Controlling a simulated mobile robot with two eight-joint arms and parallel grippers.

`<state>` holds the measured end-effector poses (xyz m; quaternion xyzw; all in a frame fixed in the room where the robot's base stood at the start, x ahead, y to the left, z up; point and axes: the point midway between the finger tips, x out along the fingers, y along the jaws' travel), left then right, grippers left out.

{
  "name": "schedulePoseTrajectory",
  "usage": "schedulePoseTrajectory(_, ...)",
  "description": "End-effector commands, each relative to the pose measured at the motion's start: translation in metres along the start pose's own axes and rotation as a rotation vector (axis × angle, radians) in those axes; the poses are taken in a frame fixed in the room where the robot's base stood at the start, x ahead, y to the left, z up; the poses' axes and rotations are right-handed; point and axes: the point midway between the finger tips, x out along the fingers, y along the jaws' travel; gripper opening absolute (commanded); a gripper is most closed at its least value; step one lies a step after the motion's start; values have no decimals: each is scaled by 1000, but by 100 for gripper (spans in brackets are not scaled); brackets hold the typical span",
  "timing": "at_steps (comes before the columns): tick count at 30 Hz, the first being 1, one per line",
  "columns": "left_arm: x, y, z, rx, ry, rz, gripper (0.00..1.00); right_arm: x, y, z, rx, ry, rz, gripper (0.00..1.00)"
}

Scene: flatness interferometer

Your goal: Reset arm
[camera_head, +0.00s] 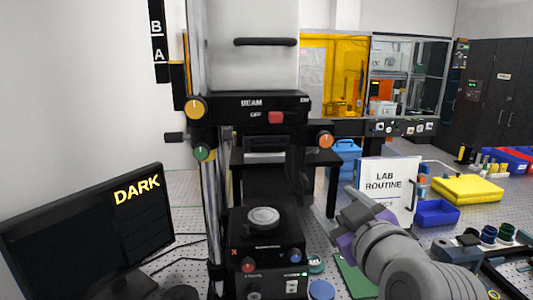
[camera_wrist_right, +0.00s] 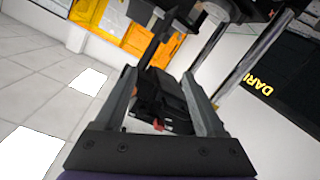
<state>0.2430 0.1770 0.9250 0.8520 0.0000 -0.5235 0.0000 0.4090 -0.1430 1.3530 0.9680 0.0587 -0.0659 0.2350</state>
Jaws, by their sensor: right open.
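My right arm comes in from the lower right of the head view. Its right gripper (camera_head: 352,215) is raised to the right of the interferometer's stage, in front of the white "LAB ROUTINE" sign (camera_head: 390,185). In the right wrist view the two fingers of this gripper (camera_wrist_right: 160,78) stand apart with nothing held between them. The black interferometer (camera_head: 265,235) stands in the middle of the head view with a round silver disc (camera_head: 263,218) on its stage. It also shows beyond the fingers in the wrist view (camera_wrist_right: 168,100). My left gripper is not in view.
A monitor (camera_head: 75,235) reading "DARK" stands at the left. A red switch (camera_head: 276,117) sits on the beam bar, with knobs around it. At the right are a yellow stack (camera_head: 467,189), a blue bin (camera_head: 437,213) and a green mat (camera_head: 356,278) on the perforated table.

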Motion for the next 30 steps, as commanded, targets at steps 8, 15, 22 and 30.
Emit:
schedulePoseTrajectory(8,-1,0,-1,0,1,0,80,-1,-99,190,224,-386,-189,72)
schedulePoseTrajectory(15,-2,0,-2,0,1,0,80,-55,-159,337,397,-746,-199,72)
schedulePoseTrajectory(22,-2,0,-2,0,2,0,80,-96,-182,401,477,-928,-157,72)
schedulePoseTrajectory(30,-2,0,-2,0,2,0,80,-99,-184,406,483,-942,-153,72)
